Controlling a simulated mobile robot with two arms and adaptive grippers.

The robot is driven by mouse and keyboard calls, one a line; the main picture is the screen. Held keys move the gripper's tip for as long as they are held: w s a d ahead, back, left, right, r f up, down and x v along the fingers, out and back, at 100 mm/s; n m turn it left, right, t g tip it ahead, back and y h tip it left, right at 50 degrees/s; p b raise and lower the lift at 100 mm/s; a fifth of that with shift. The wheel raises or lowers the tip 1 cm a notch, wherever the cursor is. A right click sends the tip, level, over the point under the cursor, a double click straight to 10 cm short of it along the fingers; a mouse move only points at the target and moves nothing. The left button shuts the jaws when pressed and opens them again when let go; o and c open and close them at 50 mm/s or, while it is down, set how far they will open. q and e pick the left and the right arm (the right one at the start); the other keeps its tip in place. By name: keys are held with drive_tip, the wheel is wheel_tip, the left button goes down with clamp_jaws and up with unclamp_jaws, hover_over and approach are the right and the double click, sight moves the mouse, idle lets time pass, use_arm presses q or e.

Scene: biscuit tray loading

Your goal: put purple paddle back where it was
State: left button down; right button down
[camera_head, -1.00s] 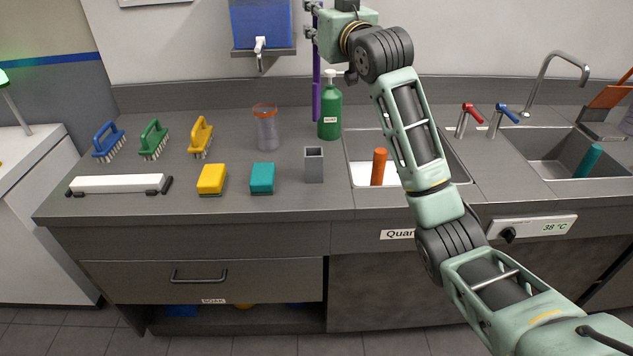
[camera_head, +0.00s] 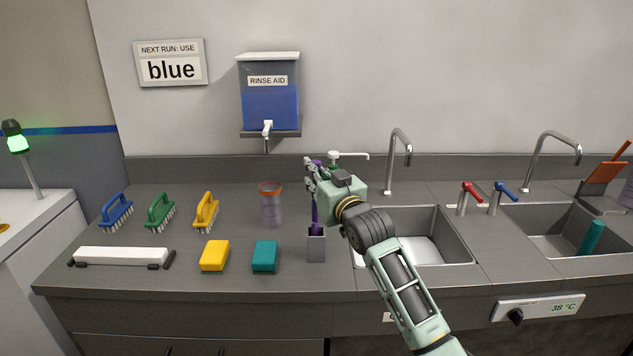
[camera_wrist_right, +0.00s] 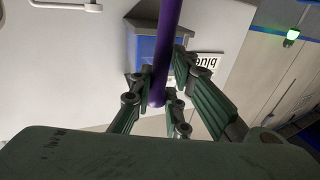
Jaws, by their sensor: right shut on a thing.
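The purple paddle (camera_head: 315,212) hangs upright, its lower end at the mouth of the grey square holder (camera_head: 316,248) on the counter. It looks to be just inside the opening, but how deep I cannot tell. My right gripper (camera_head: 314,172) is shut on the paddle's upper part, above the holder. In the right wrist view the purple shaft (camera_wrist_right: 166,60) runs between the gripper's green fingers (camera_wrist_right: 160,98). My left gripper is not in view.
A teal sponge (camera_head: 265,256), yellow sponge (camera_head: 215,255) and clear jar with an orange rim (camera_head: 270,208) stand left of the holder. The sink (camera_head: 445,225) lies to the right.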

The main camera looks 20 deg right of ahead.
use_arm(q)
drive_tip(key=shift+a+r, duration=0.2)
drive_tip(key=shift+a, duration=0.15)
use_arm(e)
wheel_tip(320, 180, down, 2)
drive_tip(key=shift+f, duration=0.15)
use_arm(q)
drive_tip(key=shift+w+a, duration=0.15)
use_arm(e)
drive_tip(key=shift+f, duration=0.1)
drive_tip(key=c, duration=1.7)
unclamp_jaws()
drive_tip(key=shift+f, duration=0.1)
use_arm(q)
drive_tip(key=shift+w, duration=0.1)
